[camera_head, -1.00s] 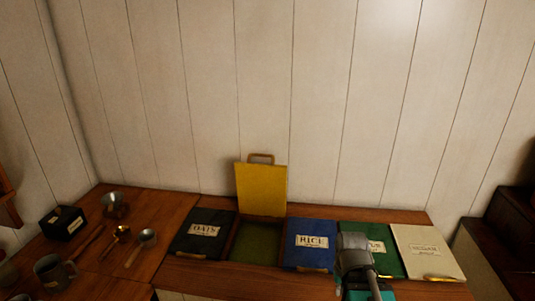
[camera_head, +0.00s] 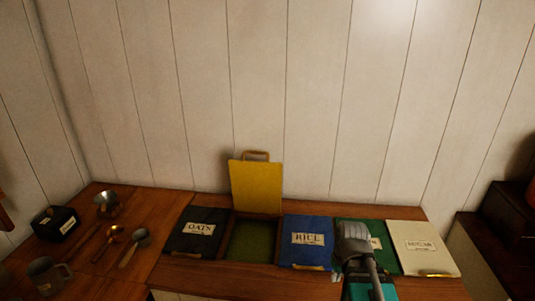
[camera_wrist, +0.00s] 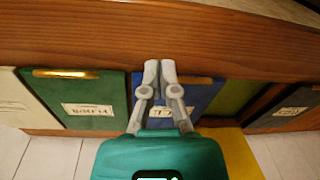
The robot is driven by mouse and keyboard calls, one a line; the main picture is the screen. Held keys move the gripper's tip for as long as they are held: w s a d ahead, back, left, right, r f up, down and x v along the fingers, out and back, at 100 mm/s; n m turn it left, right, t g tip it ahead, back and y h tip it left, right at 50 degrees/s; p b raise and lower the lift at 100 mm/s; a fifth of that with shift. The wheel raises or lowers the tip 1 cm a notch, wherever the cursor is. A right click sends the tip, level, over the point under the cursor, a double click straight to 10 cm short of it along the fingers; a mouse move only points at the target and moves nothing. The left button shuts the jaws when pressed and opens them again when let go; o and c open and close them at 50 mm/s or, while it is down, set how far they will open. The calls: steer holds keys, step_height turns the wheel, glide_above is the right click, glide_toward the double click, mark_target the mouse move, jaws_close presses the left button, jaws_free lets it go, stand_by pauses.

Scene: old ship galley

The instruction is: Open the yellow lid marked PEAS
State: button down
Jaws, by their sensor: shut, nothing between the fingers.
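The yellow lid (camera_head: 257,186) stands upright, open, at the back of its bin, with its handle (camera_head: 255,156) at the top. Its label does not show from this side. The open bin below it (camera_head: 255,241) shows a green inside. In the wrist view the yellow lid (camera_wrist: 238,150) shows at the lower right, and the open bin (camera_wrist: 232,97) lies right of the blue lid. My gripper (camera_wrist: 159,66) is shut and empty, over the edge by the blue lid. In the head view it is in front of the green lid, right of the open bin; its fingertips are unclear there.
Closed lids flank the open bin: black OATS (camera_head: 198,236), blue RICE (camera_head: 306,240), green (camera_head: 384,259) and cream (camera_head: 421,247). A mug (camera_head: 48,276), spoons (camera_head: 112,237), a metal cup (camera_head: 108,203) and a black box (camera_head: 56,222) stand at left.

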mark_target(264, 153)
steer(key=w+a+r+n+t+y+p, duration=0.3)
steer(key=w+a+r+n+p, duration=0.1)
steer(key=w+r+n, duration=0.3)
steer(key=w+a+r+n+t+y+p, duration=0.3)
steer(key=w+a+r+n, duration=0.4)
steer(key=w, duration=0.5)
steer(key=w+a+r+n+t+y+p, duration=0.3)
steer(key=w+r+n, duration=0.4)
steer(key=w+r, duration=0.3)
steer(key=a+p, duration=0.1)
steer(key=a, duration=0.1)
steer(key=shift+a+r+p, duration=0.35)
steer(key=shift+w, duration=0.15)
steer(key=b+x, duration=0.3)
steer(key=x, duration=0.7)
steer(key=shift+w+a+b, duration=0.15)
steer(key=shift+a+b, duration=0.05)
steer(key=shift+b, duration=0.1)
steer(key=shift+w+d+f+b, duration=0.1)
steer(key=shift+w+f+b, duration=0.15)
steer(key=shift+w, duration=0.2)
steer(key=shift+w+d+f+b, duration=0.1)
steer(key=shift+w+f+b, duration=0.15)
steer(key=shift+w, duration=0.25)
steer(key=shift+w+f, duration=0.25)
steer(key=shift+w, duration=0.4)
